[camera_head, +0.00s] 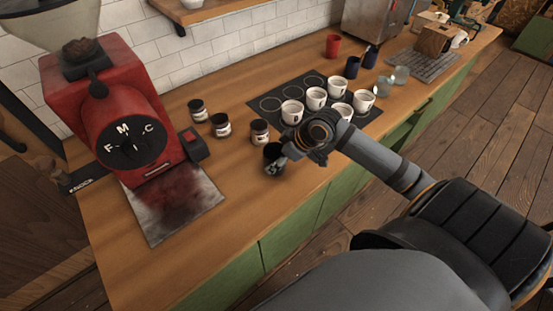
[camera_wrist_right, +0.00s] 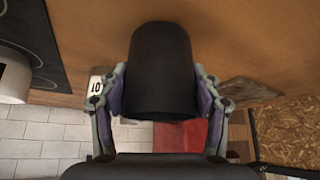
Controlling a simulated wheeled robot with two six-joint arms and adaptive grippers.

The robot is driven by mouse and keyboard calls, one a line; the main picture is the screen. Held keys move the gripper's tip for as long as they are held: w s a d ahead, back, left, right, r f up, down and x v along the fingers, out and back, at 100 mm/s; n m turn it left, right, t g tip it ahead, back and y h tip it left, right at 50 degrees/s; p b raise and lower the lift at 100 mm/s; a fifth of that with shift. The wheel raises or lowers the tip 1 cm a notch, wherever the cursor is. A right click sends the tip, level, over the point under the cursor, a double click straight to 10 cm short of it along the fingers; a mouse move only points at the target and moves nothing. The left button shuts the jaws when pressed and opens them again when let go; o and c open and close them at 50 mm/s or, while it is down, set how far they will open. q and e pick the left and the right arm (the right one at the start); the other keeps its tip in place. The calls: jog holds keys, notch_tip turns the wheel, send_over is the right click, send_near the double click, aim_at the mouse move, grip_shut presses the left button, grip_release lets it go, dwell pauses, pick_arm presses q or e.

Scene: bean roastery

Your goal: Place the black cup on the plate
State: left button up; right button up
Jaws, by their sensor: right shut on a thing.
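The black cup (camera_head: 273,153) is between the fingers of my right gripper (camera_head: 277,162), close over or on the wooden counter; whether it touches cannot be told. In the right wrist view, the black cup (camera_wrist_right: 162,70) fills the space between the two fingers of my right gripper (camera_wrist_right: 162,95), which is shut on its sides. I cannot tell for sure which thing is the plate. A flat, worn plate-like sheet (camera_head: 154,226) with a dark red stain lies in front of the red grinder, left of my gripper. My left gripper is not in view.
A red grinder (camera_head: 128,125) stands at the left. Several small jars (camera_head: 221,125) stand left of my gripper. A black mat (camera_head: 262,105) with ringed places holds several white cups (camera_head: 316,98). Bare counter (camera_head: 240,185) lies between the jars and the front edge.

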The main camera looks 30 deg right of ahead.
jog(key=shift+f, duration=0.15)
jog(key=shift+f, duration=0.1)
jog(key=o, duration=1.2)
